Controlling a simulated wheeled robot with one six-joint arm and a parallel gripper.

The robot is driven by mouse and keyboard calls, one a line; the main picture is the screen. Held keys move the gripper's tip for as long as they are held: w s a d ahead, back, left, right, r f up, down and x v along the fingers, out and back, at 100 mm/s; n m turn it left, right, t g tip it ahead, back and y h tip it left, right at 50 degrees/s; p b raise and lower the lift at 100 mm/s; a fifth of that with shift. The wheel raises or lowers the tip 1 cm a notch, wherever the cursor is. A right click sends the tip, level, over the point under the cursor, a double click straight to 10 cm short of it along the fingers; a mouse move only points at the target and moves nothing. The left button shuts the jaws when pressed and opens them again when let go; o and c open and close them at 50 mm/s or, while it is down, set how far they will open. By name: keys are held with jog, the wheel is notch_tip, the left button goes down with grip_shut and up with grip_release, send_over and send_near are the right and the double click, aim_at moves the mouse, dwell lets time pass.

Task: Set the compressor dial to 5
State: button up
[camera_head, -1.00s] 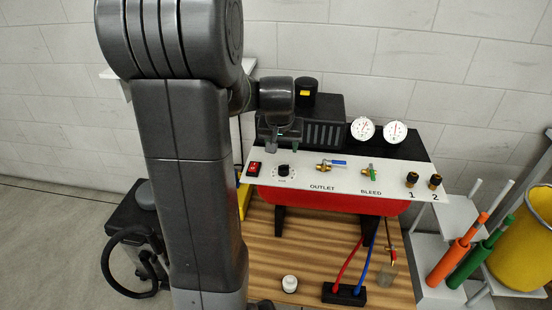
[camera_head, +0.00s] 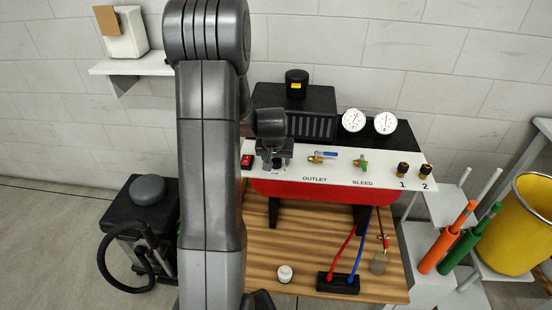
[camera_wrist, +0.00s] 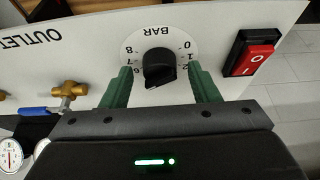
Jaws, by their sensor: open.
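The compressor dial (camera_wrist: 158,67) is a black knob on a white panel, with a printed BAR scale that appears upside down in the wrist view. Numbers 0, 1, 2 show on its right and 8, 7, 6 on its left; the rest of the scale is hidden, and I cannot tell the setting surely. My gripper (camera_wrist: 160,70) is open, its green fingers on either side of the knob with gaps between. In the head view my gripper (camera_head: 274,158) is over the dial and hides most of it.
The red power switch (camera_wrist: 254,53) is close beside one finger. The outlet valve (camera_head: 318,158) with blue handle and the bleed valve (camera_head: 360,162) with green handle lie to the right. Two gauges (camera_head: 369,121) stand behind. A wooden bench (camera_head: 310,250) is below.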

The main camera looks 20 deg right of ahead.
jog(key=shift+f, duration=0.1)
jog(key=shift+c, duration=0.2)
jog(key=c, duration=0.9)
jog(key=shift+n, duration=0.3)
jog(key=shift+d+n+y, duration=0.1)
jog(key=shift+n+y, duration=0.2)
jog(key=shift+n, duration=0.1)
jog(key=shift+f+n+t+y+b, duration=0.15)
jog(key=shift+n+t+y+b, duration=0.15)
jog(key=shift+n+b, duration=0.65)
jog(key=shift+d+n+y+b, duration=0.1)
jog(key=shift+n+y+b, duration=0.2)
jog(key=shift+n+b, duration=0.95)
jog(key=shift+b, duration=0.4)
jog(key=shift+y, duration=0.3)
